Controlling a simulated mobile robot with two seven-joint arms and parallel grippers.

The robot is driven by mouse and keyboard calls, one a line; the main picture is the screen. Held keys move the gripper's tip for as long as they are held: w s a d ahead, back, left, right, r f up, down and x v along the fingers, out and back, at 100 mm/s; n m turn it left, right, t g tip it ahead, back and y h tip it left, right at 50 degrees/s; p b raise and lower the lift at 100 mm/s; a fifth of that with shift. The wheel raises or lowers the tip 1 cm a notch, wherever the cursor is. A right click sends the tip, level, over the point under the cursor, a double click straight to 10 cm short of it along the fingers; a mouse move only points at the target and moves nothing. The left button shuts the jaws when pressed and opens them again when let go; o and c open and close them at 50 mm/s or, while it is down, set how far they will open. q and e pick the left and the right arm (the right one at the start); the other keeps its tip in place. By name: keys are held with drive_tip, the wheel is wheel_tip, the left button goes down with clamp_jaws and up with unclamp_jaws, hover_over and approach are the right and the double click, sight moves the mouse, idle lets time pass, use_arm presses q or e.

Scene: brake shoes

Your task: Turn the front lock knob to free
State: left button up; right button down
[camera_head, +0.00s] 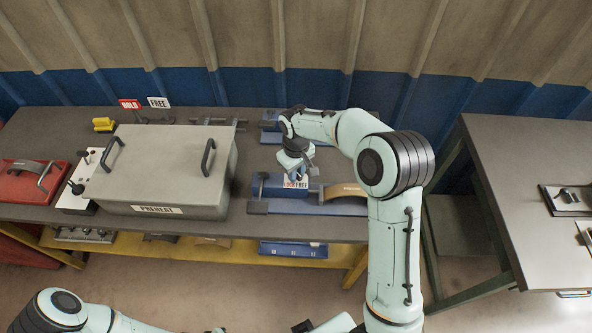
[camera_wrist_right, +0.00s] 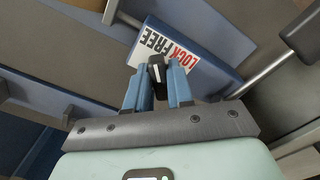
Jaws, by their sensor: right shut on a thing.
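The front lock knob (camera_wrist_right: 156,66) is small and black with a white mark. It sits between the two blue fingers of my right gripper (camera_wrist_right: 158,88), which is shut on it. A white label (camera_wrist_right: 172,46) beside the knob reads LOCK in red and FREE in black. In the head view, my right gripper (camera_head: 299,172) points down at the front blue fixture (camera_head: 266,187), over the same label (camera_head: 296,184). The knob is hidden there. I cannot tell which word its mark points to. My left gripper does not show.
A curved tan brake shoe (camera_head: 345,190) lies at the front fixture's right. A grey PREHEAT box (camera_head: 165,165) with two handles stands to the left. HOLD (camera_head: 130,104) and FREE (camera_head: 159,102) signs stand behind. Another bench (camera_head: 530,180) is at the right.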

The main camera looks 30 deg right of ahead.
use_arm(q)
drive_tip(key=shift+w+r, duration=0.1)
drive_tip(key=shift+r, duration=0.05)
use_arm(e)
drive_tip(key=shift+n, duration=0.6)
drive_tip(key=c, duration=1.1)
unclamp_jaws()
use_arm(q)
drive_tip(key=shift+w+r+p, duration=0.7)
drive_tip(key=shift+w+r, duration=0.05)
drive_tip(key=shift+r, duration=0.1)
use_arm(e)
wheel_tip(320, 180, up, 14)
drive_tip(key=shift+f, duration=0.25)
